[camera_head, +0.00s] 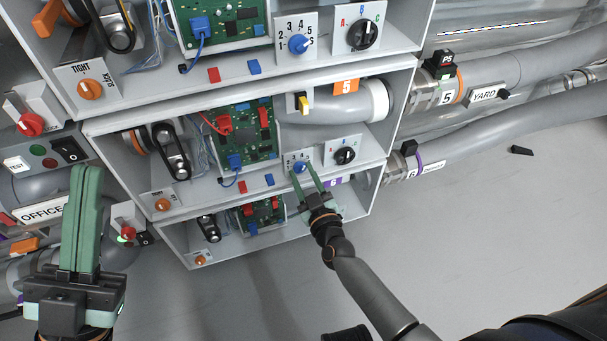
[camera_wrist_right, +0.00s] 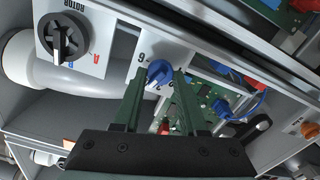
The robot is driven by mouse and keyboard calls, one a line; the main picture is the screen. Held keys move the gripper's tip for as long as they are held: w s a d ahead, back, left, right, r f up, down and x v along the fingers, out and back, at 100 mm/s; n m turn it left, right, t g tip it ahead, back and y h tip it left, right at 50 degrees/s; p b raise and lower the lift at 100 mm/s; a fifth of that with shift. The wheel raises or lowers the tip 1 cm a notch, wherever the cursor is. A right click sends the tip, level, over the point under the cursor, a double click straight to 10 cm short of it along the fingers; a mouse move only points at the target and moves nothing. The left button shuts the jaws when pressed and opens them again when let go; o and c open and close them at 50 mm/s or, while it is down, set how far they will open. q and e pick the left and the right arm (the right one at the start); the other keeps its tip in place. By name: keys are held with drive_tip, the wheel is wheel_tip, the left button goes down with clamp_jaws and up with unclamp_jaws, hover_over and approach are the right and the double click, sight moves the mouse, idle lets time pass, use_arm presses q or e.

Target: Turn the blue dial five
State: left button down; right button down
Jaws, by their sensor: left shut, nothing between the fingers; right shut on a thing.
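A blue dial (camera_head: 299,168) sits on a white plate with a number scale in the middle open box. It also shows in the right wrist view (camera_wrist_right: 158,71). My right gripper (camera_head: 303,172) is at this dial, and its two green fingers (camera_wrist_right: 158,82) stand one on each side of it, shut on it. The dial's pointer setting is too small to read. Another blue dial (camera_head: 298,44) is on the upper box, on a plate numbered 1 to 5. My left gripper (camera_head: 88,172) is shut and empty at the lower left, away from the boxes' dials.
Beside the gripped dial is a black rotary knob (camera_head: 345,155), also in the right wrist view (camera_wrist_right: 63,39). A green circuit board (camera_head: 242,135) with a blue plug is left of it. An orange label 5 (camera_head: 346,86) is above. Pipes run right; the floor (camera_head: 480,215) is mostly clear.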

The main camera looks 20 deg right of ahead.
drive_tip(key=m, duration=0.3)
drive_tip(key=shift+r+p, duration=0.1)
drive_tip(key=shift+p, duration=0.3)
drive_tip(key=shift+d+m, duration=0.1)
drive_tip(key=shift+m, duration=2.1)
drive_tip(key=shift+c, duration=2.3)
unclamp_jaws()
drive_tip(key=shift+s, duration=0.1)
